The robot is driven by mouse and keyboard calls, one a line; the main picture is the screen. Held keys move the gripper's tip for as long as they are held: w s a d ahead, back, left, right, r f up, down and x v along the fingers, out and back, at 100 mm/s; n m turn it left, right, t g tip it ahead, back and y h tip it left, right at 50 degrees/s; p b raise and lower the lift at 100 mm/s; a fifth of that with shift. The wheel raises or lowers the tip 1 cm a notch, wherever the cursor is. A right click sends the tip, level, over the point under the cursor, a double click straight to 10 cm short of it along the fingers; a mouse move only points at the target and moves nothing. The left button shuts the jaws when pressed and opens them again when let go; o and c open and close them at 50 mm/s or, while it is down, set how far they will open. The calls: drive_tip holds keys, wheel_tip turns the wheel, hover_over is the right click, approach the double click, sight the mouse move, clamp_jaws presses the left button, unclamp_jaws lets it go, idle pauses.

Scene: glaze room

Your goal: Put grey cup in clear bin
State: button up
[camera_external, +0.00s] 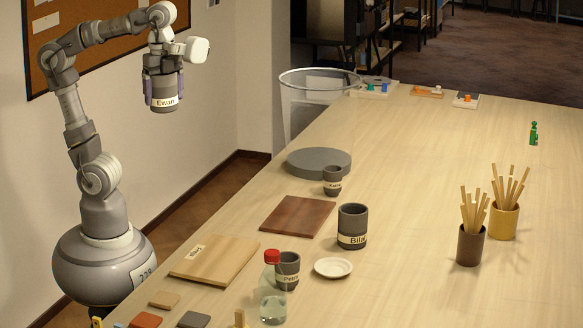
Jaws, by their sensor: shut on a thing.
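A grey cup (164,91) with a label reading "Ewan" is held high at the left, well above the floor. My gripper (163,88) is shut on it, with a finger on each side, and the cup looks upright. I see nothing inside the bin.
Other labelled grey cups stand on the table: a small one (332,187), a larger one (352,219) and one (289,265) behind a red-capped bottle (272,302). Boards (297,216), a white saucer (333,268) and stick holders (471,246) are nearby. The table's far right is mostly clear.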

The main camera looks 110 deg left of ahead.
drive_tip(key=r, duration=0.5)
drive_tip(key=shift+w+a+r, duration=0.15)
drive_tip(key=shift+w+r, duration=0.1)
drive_tip(key=shift+r, duration=0.1)
drive_tip(key=w+a+r+n+p, duration=0.4)
drive_tip(key=w+a+p, duration=0.2)
drive_tip(key=w+a, duration=0.15)
drive_tip(key=w+a+r+n+p, duration=0.35)
drive_tip(key=w+a+p, duration=0.3)
drive_tip(key=w, duration=0.25)
drive_tip(key=w+a+f+n+p, duration=0.1)
drive_tip(key=w+a+n+p, duration=0.25)
drive_tip(key=a+p, duration=0.45)
drive_tip(key=w+a+f+n+p, duration=0.1)
drive_tip(key=w+a+n+p, duration=0.25)
drive_tip(key=a, duration=0.75)
drive_tip(key=s+a+f+n+p, duration=0.2)
drive_tip(key=a+f+n+p, duration=0.3)
drive_tip(key=a, duration=0.8)
drive_tip(key=shift+m, duration=0.75)
drive_tip(key=f, duration=0.8)
drive_tip(key=f+b, duration=0.1)
drive_tip(key=f, duration=0.7)
drive_tip(key=d+f, duration=0.1)
drive_tip(key=f, duration=0.7)
drive_tip(key=shift+w+f, duration=0.1)
drive_tip(key=shift+w, duration=0.25)
drive_tip(key=shift+f+b, duration=0.1)
drive_tip(key=shift+b, duration=0.2)
